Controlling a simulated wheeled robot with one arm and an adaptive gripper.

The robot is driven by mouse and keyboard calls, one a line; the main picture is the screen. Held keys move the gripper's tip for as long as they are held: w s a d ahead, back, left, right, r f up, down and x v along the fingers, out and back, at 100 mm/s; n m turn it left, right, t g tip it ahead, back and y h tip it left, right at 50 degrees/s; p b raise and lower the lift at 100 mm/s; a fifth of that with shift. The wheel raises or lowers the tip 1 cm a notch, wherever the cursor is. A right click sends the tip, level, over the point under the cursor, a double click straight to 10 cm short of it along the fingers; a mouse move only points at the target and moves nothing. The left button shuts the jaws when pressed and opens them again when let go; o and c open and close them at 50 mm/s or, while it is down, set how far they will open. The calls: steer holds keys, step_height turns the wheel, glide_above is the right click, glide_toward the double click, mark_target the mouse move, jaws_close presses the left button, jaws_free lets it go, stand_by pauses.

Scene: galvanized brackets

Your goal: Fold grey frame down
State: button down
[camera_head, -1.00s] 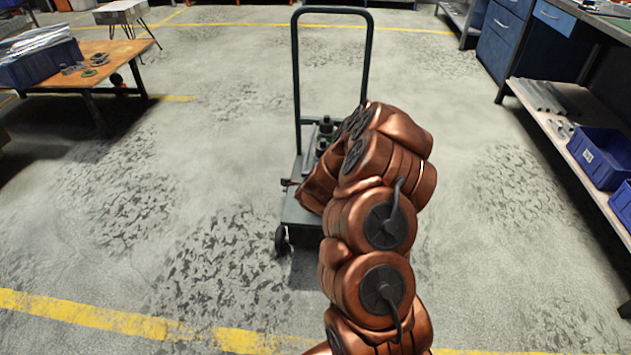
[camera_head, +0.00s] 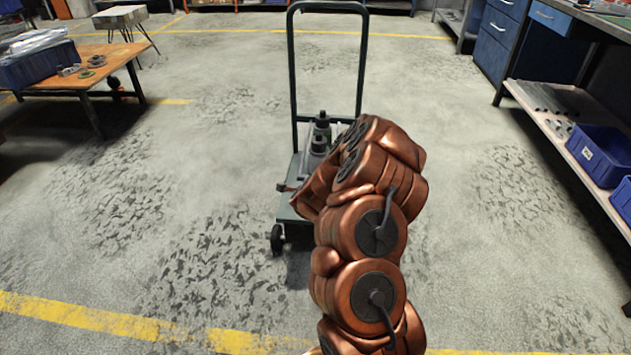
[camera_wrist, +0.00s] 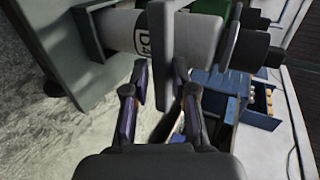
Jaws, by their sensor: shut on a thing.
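In the wrist view a flat grey bar (camera_wrist: 166,45), seemingly part of the grey frame, runs between the two fingertips of my gripper (camera_wrist: 162,76). My gripper is shut on it. Only this piece of the frame shows; its hinge and far end cannot be made out. A pale cylinder with a label (camera_wrist: 117,30) lies just behind the bar. In the head view my arm hides my gripper and the held part, over the platform of a dark green trolley (camera_head: 291,208) with an upright push handle (camera_head: 292,75).
An orange-topped table (camera_head: 118,57) is at left. A workbench shelf (camera_head: 548,118) with blue bins (camera_head: 600,155) is at right. Concrete floor around the trolley is clear.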

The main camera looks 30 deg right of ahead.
steer(key=shift+s+a+f, duration=0.2)
steer(key=shift+s+f, duration=0.05)
steer(key=shift+f, duration=0.35)
steer(key=shift+s+a+f, duration=0.15)
steer(key=shift+s+f, duration=0.1)
steer(key=shift+f, duration=0.35)
steer(key=c, duration=1.2)
jaws_free()
steer(key=shift+f, duration=0.25)
steer(key=shift+o, duration=0.7)
steer(key=shift+r, duration=0.15)
steer(key=shift+w+d+r, duration=0.1)
steer(key=shift+r, duration=0.05)
steer(key=shift+w+d+r, duration=0.1)
steer(key=shift+r, duration=0.2)
steer(key=shift+r, duration=0.1)
steer(key=v, duration=0.7)
steer(key=shift+r, duration=0.3)
